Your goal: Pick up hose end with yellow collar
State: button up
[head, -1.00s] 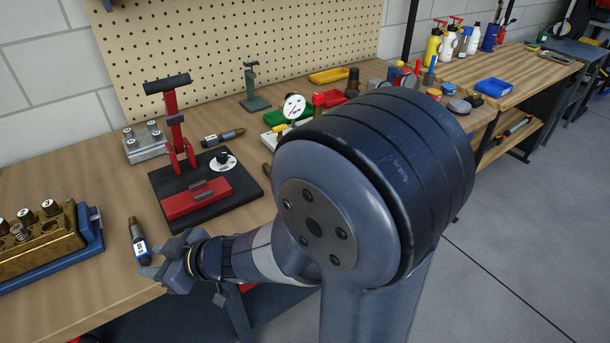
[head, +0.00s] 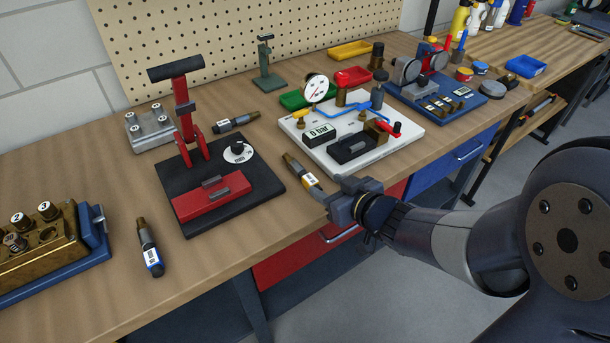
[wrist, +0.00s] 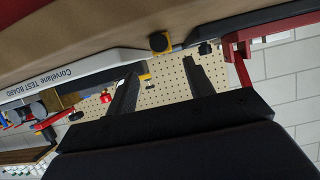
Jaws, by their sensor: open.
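The hose end with the yellow collar (head: 303,173) lies on the bench between the black press base and the white test board. It is dark with a brass tip, a white label and a yellow band at the end nearer me. My gripper (head: 333,196) is open and empty at the bench's front edge, just beyond that yellow end. In the wrist view the hose end shows end-on as a dark round with yellow (wrist: 160,42), ahead of the gap between my open fingers (wrist: 160,70). Any contact cannot be told.
The white test board (head: 345,150) is right of the hose end; the black press base (head: 220,215) is left. A blue-collared hose end (head: 149,250) lies farther left, and another dark one (head: 237,121) behind the press. A brass block (head: 45,255) stands at far left.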

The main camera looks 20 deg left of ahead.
aim_at(310, 178)
jog(key=x, duration=0.3)
jog(key=shift+f, duration=0.1)
jog(key=shift+s+b+x, duration=0.2)
jog(key=shift+b+x, duration=0.35)
jog(key=shift+x, duration=2.15)
jog(key=shift+a, duration=0.15)
jog(key=shift+c, duration=0.4)
grip_shut()
